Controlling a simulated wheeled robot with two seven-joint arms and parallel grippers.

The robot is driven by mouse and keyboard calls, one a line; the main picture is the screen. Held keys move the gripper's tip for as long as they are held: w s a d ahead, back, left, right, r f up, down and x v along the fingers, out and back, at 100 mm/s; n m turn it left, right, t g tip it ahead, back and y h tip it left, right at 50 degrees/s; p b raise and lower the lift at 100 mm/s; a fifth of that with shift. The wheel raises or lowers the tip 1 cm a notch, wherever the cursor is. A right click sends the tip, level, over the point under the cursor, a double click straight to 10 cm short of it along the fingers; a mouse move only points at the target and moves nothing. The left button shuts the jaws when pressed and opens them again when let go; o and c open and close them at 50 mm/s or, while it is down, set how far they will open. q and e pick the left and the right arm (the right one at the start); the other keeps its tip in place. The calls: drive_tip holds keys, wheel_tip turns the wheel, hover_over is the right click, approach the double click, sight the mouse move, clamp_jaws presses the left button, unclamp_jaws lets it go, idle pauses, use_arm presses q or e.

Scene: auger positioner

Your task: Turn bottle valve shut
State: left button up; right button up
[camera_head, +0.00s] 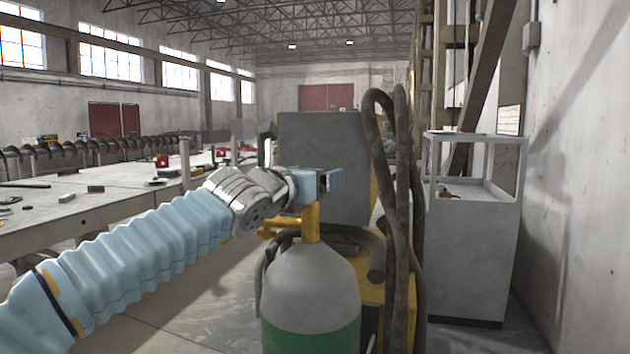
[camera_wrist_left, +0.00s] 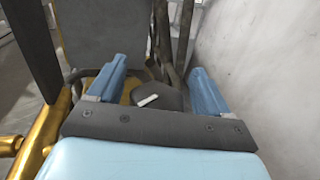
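The gas bottle (camera_head: 310,285), grey at the shoulder and green below, stands upright in the lower middle of the head view. Its brass valve (camera_head: 311,224) rises from the top, with a brass part reaching left. In the left wrist view the brass valve (camera_wrist_left: 50,125) is at the lower left, outside the fingers. My left gripper (camera_head: 333,180) is just above the valve, pointing right. In the left wrist view my left gripper (camera_wrist_left: 158,72) has its blue fingers wide apart, with nothing clearly held. The valve's top is partly hidden by the gripper. My right gripper is in neither view.
A grey machine panel (camera_head: 322,150) stands behind the bottle, with thick dark hoses (camera_head: 398,210) on its right. A grey cabinet (camera_head: 472,240) stands farther right by the wall. A long workbench (camera_head: 110,205) with loose items lies left. Floor is open between bench and bottle.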

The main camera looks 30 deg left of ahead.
use_arm(q)
drive_tip(key=shift+w+f, duration=0.15)
drive_tip(key=shift+f, duration=0.05)
drive_tip(key=shift+s+f, duration=0.1)
drive_tip(key=shift+s, duration=0.3)
drive_tip(key=s+b, duration=0.2)
drive_tip(key=s, duration=1.1)
